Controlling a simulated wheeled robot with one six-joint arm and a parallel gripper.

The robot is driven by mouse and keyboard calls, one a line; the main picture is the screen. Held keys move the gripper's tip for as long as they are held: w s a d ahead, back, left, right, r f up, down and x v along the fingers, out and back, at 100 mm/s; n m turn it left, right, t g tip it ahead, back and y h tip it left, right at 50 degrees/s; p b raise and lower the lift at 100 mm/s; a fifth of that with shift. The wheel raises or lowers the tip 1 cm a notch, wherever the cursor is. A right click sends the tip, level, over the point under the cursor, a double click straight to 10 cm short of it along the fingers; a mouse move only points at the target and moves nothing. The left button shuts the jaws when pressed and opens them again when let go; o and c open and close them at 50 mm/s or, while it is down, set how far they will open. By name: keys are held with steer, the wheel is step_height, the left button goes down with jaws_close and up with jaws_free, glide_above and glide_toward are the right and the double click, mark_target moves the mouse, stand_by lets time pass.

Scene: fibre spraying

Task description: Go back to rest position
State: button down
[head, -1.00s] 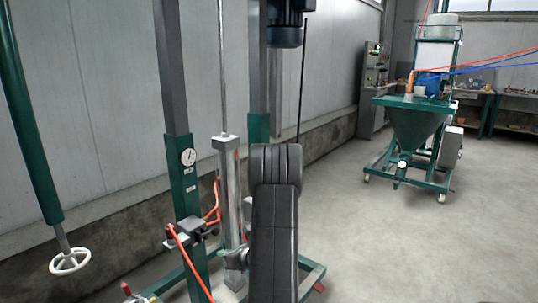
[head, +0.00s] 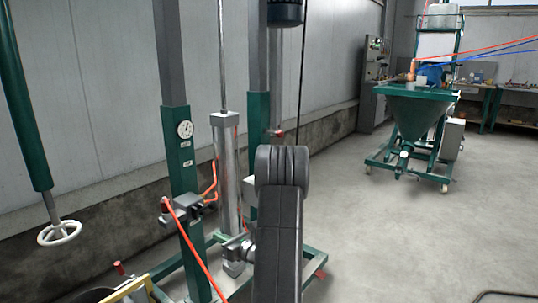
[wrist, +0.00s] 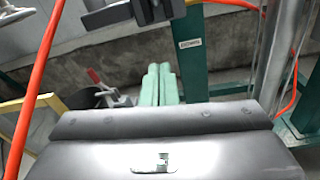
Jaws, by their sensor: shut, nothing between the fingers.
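My gripper (wrist: 158,84) shows in the wrist view as two pale green fingers side by side. They are shut together with nothing between them, beyond the dark grey housing of my wrist. In the head view my dark arm (head: 278,235) rises from the bottom centre, and my gripper is hidden there. Behind the arm stands a green and grey machine frame (head: 182,150) with a round gauge (head: 185,129) and a metal cylinder (head: 227,175).
A white handwheel (head: 59,232) hangs at the left. A yellow bar (head: 128,290) and an orange hose (head: 188,245) are low at the left. A green hopper machine (head: 420,125) stands at the back right. The grey floor (head: 390,230) between is mostly clear.

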steer(key=shift+w+a+f+t+y+b, duration=0.15)
steer(key=shift+f+t+y+b, duration=0.15)
steer(key=shift+b, duration=0.25)
steer(key=shift+w+a+f+t+y+b, duration=0.1)
steer(key=shift+a+f+y+b, duration=0.1)
steer(key=shift+f+b, duration=0.3)
steer(key=shift+r, duration=0.15)
steer(key=shift+r, duration=0.1)
